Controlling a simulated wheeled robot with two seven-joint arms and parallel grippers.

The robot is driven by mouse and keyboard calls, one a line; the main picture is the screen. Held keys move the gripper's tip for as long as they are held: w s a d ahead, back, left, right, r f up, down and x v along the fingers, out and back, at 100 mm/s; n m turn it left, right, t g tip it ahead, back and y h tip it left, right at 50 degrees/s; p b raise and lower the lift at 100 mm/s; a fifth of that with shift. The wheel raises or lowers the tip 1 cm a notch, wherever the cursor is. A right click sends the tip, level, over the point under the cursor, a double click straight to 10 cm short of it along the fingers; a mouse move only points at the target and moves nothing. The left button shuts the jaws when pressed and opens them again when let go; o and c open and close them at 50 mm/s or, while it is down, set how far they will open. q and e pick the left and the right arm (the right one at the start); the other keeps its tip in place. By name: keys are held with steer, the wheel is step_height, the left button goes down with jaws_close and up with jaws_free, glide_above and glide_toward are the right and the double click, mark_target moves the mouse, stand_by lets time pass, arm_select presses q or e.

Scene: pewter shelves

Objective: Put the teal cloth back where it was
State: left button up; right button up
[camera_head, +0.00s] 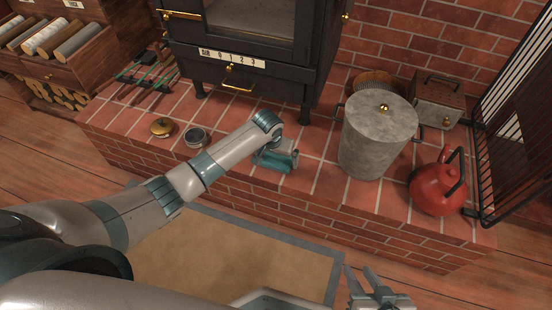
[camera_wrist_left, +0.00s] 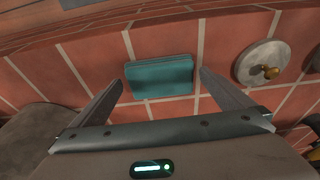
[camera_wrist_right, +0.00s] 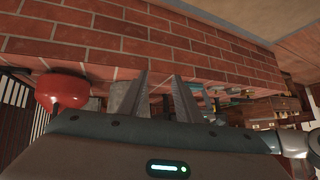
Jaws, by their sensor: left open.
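The teal cloth (camera_wrist_left: 160,77) is a flat folded rectangle on the brick hearth in the left wrist view. My left gripper (camera_wrist_left: 161,80) is open above it, with one finger on each side of the cloth and gaps visible. In the head view the cloth (camera_head: 266,159) shows only in part beside my left gripper (camera_head: 281,158), which hides the rest. My right gripper (camera_head: 359,269) is low in front of the hearth in the head view. In the right wrist view its two fingers (camera_wrist_right: 162,75) stand apart with nothing between them.
A grey lidded pot (camera_head: 372,145) and a red kettle (camera_head: 437,185) stand right of my left gripper. A small round tin (camera_head: 195,137) and a brass piece (camera_head: 161,127) are to its left. The black stove (camera_head: 250,60) is behind. A black screen (camera_head: 515,120) stands far right.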

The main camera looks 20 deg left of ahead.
arm_select(q)
steer(key=p+v, duration=0.2)
steer(key=v, duration=0.9)
steer(key=shift+p, duration=0.3)
arm_select(e)
steer(key=s+d+g, duration=0.1)
steer(key=d+f+h, duration=0.1)
steer(key=s+d+g, duration=0.1)
steer(key=shift+s+d+f+g+h, duration=0.3)
steer(key=shift+d+f, duration=0.05)
arm_select(q)
steer(key=s+d+f+m+t+h, duration=0.1)
steer(key=s+d+f, duration=0.25)
steer(key=s, duration=0.55)
steer(key=s+d+f+m+h, duration=0.1)
steer(key=s+d+f+h, duration=0.2)
steer(key=s, duration=0.5)
steer(key=s+a+r+t+y, duration=0.1)
steer(key=s, duration=0.7)
steer(key=s+a+r+t+y, duration=0.1)
steer(key=s+a+r, duration=0.1)
steer(key=s, duration=0.6)
steer(key=shift+a+r, duration=0.2)
steer(key=shift+r, duration=0.1)
